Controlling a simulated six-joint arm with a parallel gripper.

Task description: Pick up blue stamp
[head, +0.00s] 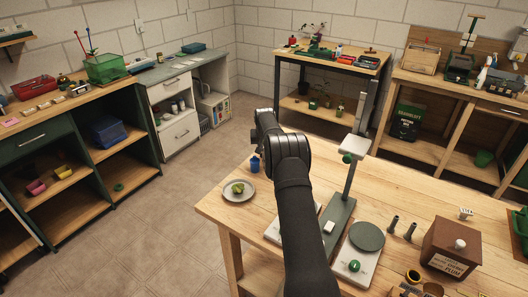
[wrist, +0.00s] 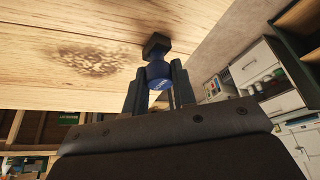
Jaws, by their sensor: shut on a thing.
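The blue stamp (wrist: 157,72) has a dark, block-like base and a blue body. In the wrist view, the two dark fingers of my gripper (wrist: 157,80) are shut on its blue body from both sides. The dark base is beyond the fingertips, against the wooden table top; I cannot tell whether it touches. In the head view, a small blue shape (head: 255,163), which looks like the stamp, shows at the table's far left part beside my dark arm. My arm hides the gripper there.
A plate (head: 250,197) with a green-yellow item is close by at the table's left edge. A tall stand (head: 349,185), a round green-topped device (head: 367,236) and a brown box (head: 450,245) stand to the right. A dark stain (wrist: 90,60) marks the wood.

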